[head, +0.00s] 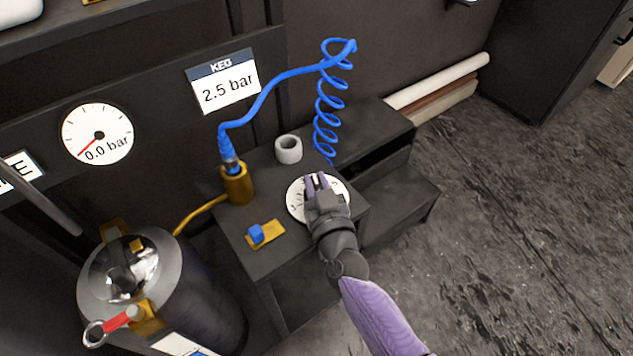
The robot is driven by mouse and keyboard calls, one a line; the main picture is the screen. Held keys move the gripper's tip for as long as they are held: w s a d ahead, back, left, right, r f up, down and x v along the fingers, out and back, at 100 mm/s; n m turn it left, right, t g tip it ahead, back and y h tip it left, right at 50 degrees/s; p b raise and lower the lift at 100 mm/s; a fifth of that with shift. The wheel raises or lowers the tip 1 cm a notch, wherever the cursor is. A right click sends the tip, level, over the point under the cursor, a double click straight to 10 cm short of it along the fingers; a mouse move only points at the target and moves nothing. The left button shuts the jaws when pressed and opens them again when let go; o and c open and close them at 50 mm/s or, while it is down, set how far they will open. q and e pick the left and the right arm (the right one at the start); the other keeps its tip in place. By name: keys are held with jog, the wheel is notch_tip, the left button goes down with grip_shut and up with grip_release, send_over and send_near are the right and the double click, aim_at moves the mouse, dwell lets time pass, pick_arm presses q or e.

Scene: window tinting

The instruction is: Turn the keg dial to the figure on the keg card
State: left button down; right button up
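The keg card (224,82) hangs on the dark back board and reads "KEG 2.5 bar". The keg dial (297,197) is a round white disc with dark marks on top of the dark bench. My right gripper (317,183) is over the dial and covers its middle and most of its marks. Its two fingertips show with a small gap, but the knob and what lies between the fingers are hidden. I cannot read the dial's setting. A round gauge (97,133) on the board has a red needle and reads "0.0 bar". My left gripper is not in view.
A steel keg (130,275) with a red-handled pin stands at lower left. A brass fitting (237,184) joins a coiled blue hose (328,110). A grey ring (288,149) and a blue switch on a brass plate (265,234) sit near the dial. Floor at right is clear.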

grip_shut()
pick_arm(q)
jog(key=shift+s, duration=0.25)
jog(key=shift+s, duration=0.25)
